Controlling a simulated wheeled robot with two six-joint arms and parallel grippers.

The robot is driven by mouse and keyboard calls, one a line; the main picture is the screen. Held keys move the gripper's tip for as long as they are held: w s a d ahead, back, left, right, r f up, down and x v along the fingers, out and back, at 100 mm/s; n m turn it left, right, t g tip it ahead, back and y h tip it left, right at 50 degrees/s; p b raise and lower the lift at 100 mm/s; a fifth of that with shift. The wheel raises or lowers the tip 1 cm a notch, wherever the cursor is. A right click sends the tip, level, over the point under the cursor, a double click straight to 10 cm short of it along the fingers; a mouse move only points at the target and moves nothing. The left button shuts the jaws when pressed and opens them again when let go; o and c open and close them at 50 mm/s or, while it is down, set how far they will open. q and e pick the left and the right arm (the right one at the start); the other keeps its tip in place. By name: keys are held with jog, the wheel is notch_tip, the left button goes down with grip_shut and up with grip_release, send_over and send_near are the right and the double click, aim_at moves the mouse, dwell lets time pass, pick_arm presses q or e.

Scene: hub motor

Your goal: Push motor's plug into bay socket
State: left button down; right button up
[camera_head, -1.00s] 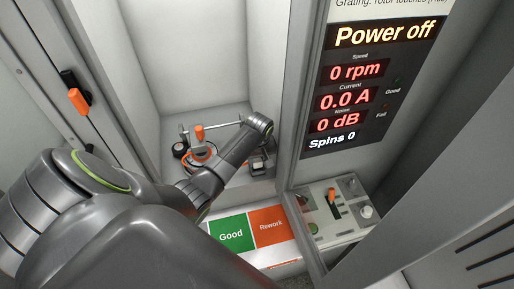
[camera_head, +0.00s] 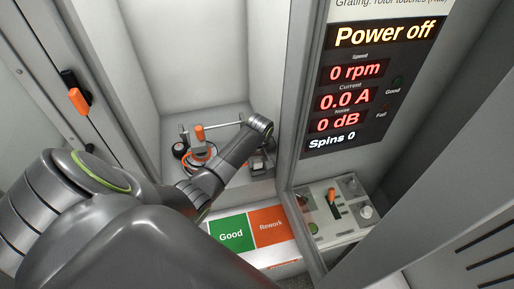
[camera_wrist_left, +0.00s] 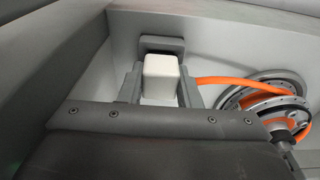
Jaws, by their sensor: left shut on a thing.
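In the left wrist view my left gripper (camera_wrist_left: 160,88) is shut on the white plug (camera_wrist_left: 160,75), one finger on each side. The dark grey bay socket (camera_wrist_left: 162,43) is on the wall directly behind the plug. The plug's front end is at the socket's lower edge in the picture, and I cannot tell whether it has entered. An orange cable (camera_wrist_left: 222,82) runs right from beside the plug to the round metal hub motor (camera_wrist_left: 262,98). In the head view the motor (camera_head: 201,152) sits in the bay, partly hidden by my left arm. My right gripper is not in view.
A clamp with an orange handle (camera_head: 199,134) stands over the motor. The bay's pale walls enclose it on both sides. A display (camera_head: 360,85) reads "Power off" and 0 rpm. A control panel (camera_head: 335,210) and Good and Rework pads (camera_head: 231,234) are in front.

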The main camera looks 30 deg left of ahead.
pick_arm(q)
jog(key=shift+f, duration=0.1)
dwell(0.7)
jog(key=shift+c, duration=2.1)
grip_release()
jog(key=shift+r, duration=4.25)
